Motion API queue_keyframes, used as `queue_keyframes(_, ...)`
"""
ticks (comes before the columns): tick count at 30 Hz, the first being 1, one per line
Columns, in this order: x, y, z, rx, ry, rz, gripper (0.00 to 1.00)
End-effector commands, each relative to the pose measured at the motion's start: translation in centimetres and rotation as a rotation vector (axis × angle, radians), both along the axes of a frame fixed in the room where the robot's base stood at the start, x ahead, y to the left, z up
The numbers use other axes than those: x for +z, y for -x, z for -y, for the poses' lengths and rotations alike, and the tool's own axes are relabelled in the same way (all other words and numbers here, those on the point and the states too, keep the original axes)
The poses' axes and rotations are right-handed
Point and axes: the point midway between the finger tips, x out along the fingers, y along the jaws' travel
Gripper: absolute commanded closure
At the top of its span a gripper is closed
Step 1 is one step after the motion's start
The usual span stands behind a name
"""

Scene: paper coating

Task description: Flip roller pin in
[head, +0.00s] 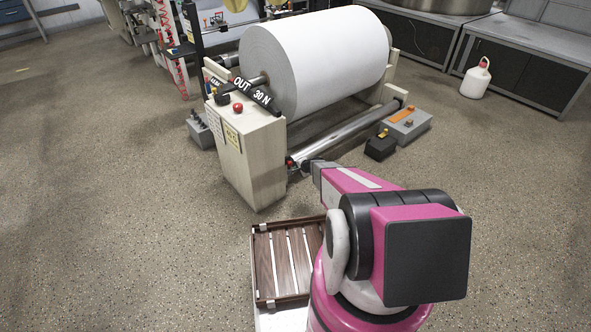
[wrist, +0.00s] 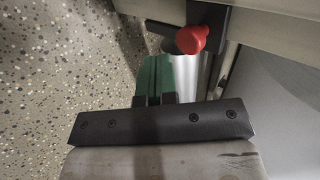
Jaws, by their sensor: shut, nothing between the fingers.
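The roller pin shows as a red round knob (wrist: 192,39) on a black bracket near the top of the wrist view. In the head view a tiny red spot (head: 291,162) at the near end of the lower metal roller (head: 345,133) looks like the same pin. My gripper (wrist: 156,60), with green fingers, is shut and empty, just below and left of the knob in the wrist view. Whether it touches the pin or bracket I cannot tell. In the head view my arm hides the fingers.
A large white paper roll (head: 318,60) sits on the stand above the lower roller. A control box (head: 250,150) with a red button stands left of my arm. A black pedal (head: 380,147) and grey box (head: 407,125) are right. Open floor (head: 520,210) lies right.

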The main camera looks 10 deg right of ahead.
Motion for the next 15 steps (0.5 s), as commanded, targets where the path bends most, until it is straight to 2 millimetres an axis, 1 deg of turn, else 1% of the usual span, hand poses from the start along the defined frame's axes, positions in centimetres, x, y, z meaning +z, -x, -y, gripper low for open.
queue_keyframes(2,0.4,0.5,0.5,0.000,0.001,0.001,1.00)
queue_keyframes(3,1.0,1.2,0.7,0.000,0.002,0.000,1.00)
queue_keyframes(15,5.9,5.8,3.7,0.000,0.002,0.000,1.00)
